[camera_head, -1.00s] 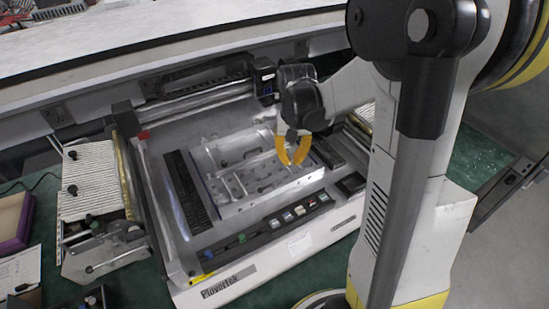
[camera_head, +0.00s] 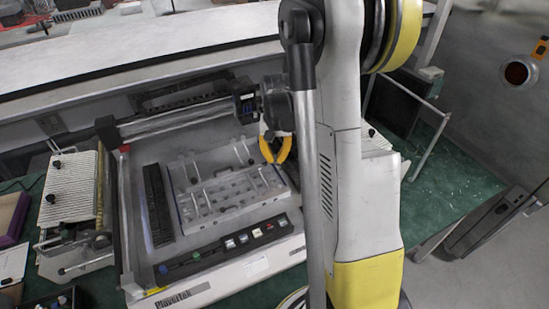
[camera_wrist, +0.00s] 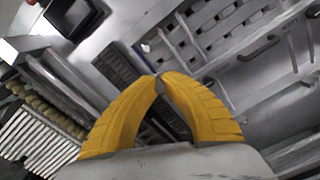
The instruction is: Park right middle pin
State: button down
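The silver metal fixture plate (camera_head: 225,215) lies on the bed of the machine, with slots and several thin pins on it. One pin (camera_head: 248,153) stands at the plate's back right; I cannot tell for certain which one is the right middle pin. My gripper (camera_head: 274,161) has curved yellow fingers and is at the plate's back right corner, partly behind my arm. In the wrist view, its fingertips (camera_wrist: 158,80) meet with nothing visible between them. The slotted plate (camera_wrist: 205,35) shows beyond them, with a dark handle-like piece (camera_wrist: 258,48) at its right.
The machine's front panel (camera_head: 225,243) has a row of coloured buttons. A horizontal rail with a black carriage (camera_head: 245,103) runs along the back, close to my gripper. A ribbed block (camera_head: 70,187) stands at left.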

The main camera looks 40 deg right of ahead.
aim_at(275, 175)
jog(key=shift+a+f, duration=0.2)
jog(key=shift+f, duration=0.15)
jog(key=shift+f+b, duration=2.05)
jog(key=shift+f, duration=0.95)
jog(key=shift+f+b, duration=0.7)
jog(key=shift+b, duration=0.1)
jog(key=shift+f+b, duration=0.1)
jog(key=shift+b, duration=0.25)
jog(key=c, duration=1.5)
grip_release()
jog(key=shift+c, duration=0.2)
jog(key=c, duration=0.4)
jog(key=shift+o, duration=0.2)
